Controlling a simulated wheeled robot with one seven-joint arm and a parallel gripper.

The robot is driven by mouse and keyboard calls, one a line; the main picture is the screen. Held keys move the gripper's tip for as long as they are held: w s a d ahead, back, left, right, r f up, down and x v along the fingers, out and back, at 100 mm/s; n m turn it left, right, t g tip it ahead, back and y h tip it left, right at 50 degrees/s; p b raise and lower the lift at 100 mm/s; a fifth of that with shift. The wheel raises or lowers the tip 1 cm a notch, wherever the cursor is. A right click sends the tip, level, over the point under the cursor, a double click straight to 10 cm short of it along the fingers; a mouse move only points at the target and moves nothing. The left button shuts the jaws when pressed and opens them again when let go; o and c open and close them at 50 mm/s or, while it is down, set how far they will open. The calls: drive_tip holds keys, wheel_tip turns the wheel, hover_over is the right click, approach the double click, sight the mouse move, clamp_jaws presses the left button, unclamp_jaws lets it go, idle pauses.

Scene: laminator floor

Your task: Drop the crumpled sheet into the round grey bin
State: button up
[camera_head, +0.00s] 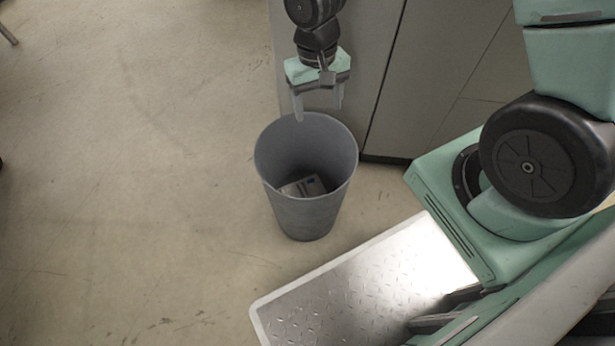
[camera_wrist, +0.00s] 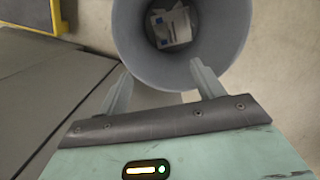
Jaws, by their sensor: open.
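The round grey bin (camera_head: 307,215) stands upright on the floor, and its open mouth also shows in the wrist view (camera_wrist: 232,30). A whitish printed paper piece with a blue patch (camera_head: 303,186) lies at the bottom inside the bin; in the wrist view it (camera_wrist: 171,27) looks creased and angular. It appears to be the crumpled sheet. My gripper (camera_head: 319,111) is open and empty, above the back rim of the bin. In the wrist view, nothing is between its two fingers (camera_wrist: 160,70).
Grey cabinet fronts (camera_head: 430,75) stand right behind the bin. A yellow-edged item (camera_wrist: 40,18) shows at the upper left of the wrist view. The concrete floor (camera_head: 130,180) left of the bin is clear.

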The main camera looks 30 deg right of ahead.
wheel_tip(320, 180, up, 13)
drive_tip(key=w+p, duration=0.1)
drive_tip(key=p, duration=0.3)
drive_tip(key=shift+w+f+p, duration=0.2)
drive_tip(key=shift+w+p, duration=0.05)
drive_tip(key=shift+p, duration=0.1)
drive_tip(key=s+a+r+n+t, duration=0.1)
drive_tip(key=s+a+r+n, duration=0.35)
drive_tip(key=s, duration=0.45)
drive_tip(key=s+a+r+n, duration=0.4)
drive_tip(key=s+a+r, duration=0.1)
drive_tip(key=s, duration=0.3)
wheel_tip(320, 180, up, 31)
drive_tip(key=p, duration=3.1)
drive_tip(key=shift+s+y, duration=0.3)
drive_tip(key=shift+s, duration=0.05)
